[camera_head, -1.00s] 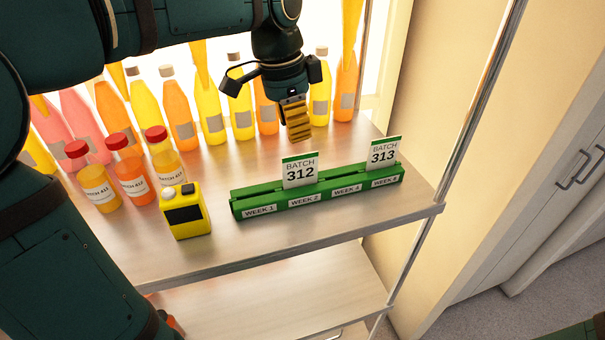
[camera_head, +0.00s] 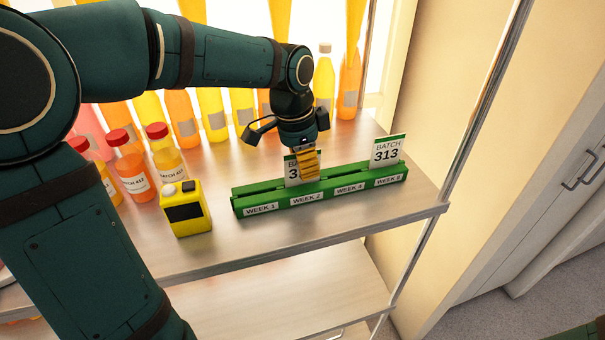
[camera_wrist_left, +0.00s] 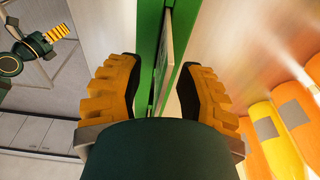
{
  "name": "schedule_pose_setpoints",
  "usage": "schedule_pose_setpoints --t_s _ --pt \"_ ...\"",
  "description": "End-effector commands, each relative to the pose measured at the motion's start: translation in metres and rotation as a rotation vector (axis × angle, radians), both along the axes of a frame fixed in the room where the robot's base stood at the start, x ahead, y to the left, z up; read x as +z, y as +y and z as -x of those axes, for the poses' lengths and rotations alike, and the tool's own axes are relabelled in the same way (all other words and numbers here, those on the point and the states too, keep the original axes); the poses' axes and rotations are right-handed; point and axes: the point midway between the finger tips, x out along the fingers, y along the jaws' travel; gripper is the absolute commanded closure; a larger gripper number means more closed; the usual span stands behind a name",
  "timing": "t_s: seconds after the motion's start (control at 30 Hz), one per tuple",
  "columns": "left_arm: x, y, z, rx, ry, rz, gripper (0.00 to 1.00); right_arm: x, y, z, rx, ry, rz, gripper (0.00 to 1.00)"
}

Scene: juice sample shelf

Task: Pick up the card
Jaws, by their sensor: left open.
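The white BATCH 312 card (camera_head: 291,173) stands upright in the green holder (camera_head: 265,199), in the WEEK 2 section. My left gripper (camera_head: 309,168) is in front of its right part and hides some of its print. In the left wrist view, the card (camera_wrist_left: 170,62) shows nearly edge-on between the two spread yellow fingers of my left gripper (camera_wrist_left: 160,95), with gaps at both sides.
A yellow device (camera_head: 186,210) stands left of the holder on the metal shelf (camera_head: 300,232). Red-capped sample bottles (camera_head: 130,168) are farther left, and tall juice bottles (camera_head: 213,112) line the back. A metal post (camera_head: 470,130) rises at right.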

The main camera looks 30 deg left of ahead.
Motion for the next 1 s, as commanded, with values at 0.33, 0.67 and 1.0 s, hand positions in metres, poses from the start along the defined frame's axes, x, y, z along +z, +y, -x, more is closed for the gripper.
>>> schedule_pose_setpoints --t_s 0.33,0.67,1.0 --pt "0.000 0.000 0.000 0.000 0.000 0.000 1.00 0.000 0.000 0.000 0.000 0.000 0.000 0.53" --pt "0.001 0.000 0.000 0.000 0.000 0.000 1.00 0.000 0.000 0.000 0.000 0.000 0.000 0.53" --pt "0.047 0.000 -0.001 0.000 -0.004 0.000 1.00 0.005 0.000 0.000 0.000 0.000 -0.001 0.53"
